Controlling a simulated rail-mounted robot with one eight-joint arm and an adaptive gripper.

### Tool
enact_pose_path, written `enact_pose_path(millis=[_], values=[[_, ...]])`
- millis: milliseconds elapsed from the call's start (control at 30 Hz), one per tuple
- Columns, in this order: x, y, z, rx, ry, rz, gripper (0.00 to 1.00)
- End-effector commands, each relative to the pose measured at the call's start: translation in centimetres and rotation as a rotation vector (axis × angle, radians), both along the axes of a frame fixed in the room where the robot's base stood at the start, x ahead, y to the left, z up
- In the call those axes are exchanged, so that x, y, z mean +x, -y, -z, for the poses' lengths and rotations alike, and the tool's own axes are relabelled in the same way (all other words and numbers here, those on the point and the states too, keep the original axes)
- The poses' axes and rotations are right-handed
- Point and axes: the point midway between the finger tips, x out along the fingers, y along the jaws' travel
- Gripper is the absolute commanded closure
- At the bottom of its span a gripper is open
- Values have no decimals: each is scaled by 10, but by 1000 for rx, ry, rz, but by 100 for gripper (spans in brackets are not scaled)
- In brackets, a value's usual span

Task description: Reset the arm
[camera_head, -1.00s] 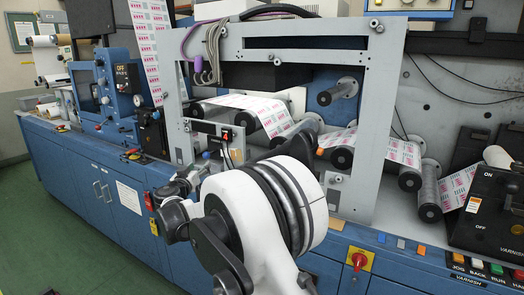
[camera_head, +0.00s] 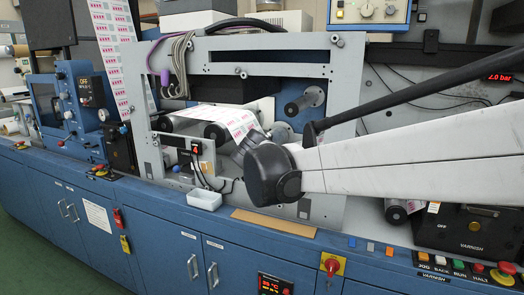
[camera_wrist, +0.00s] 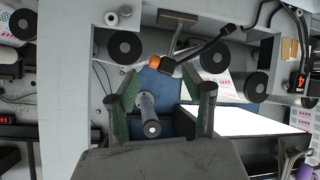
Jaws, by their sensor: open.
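My gripper (camera_wrist: 168,90) is open in the wrist view, with its two green-grey fingers spread apart and nothing held. A grey roller end (camera_wrist: 149,122) shows in the gap between the fingers; I cannot tell how far beyond them it is. In the head view my pale arm (camera_head: 420,155) reaches in from the right, and its dark joint (camera_head: 270,175) is in front of the rewinder's grey frame plate (camera_head: 345,75). The gripper itself is hidden behind the arm there.
The printed web (camera_head: 215,115) runs over rollers inside the frame. A red knob (camera_head: 331,266) and a row of buttons (camera_head: 458,265) sit along the front.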

Motion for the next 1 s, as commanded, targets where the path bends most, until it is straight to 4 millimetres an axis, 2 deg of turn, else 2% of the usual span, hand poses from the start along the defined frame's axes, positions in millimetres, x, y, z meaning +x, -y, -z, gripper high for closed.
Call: enact_pose_path(millis=[33,200,500,800,1000], values=[[-16,18,-3,6,-23,8,56],[-68,63,-1,30,-107,16,56],[-167,121,15,88,-237,5,56],[-266,151,48,167,-333,-33,56],[-322,156,73,223,-373,-70,56]])
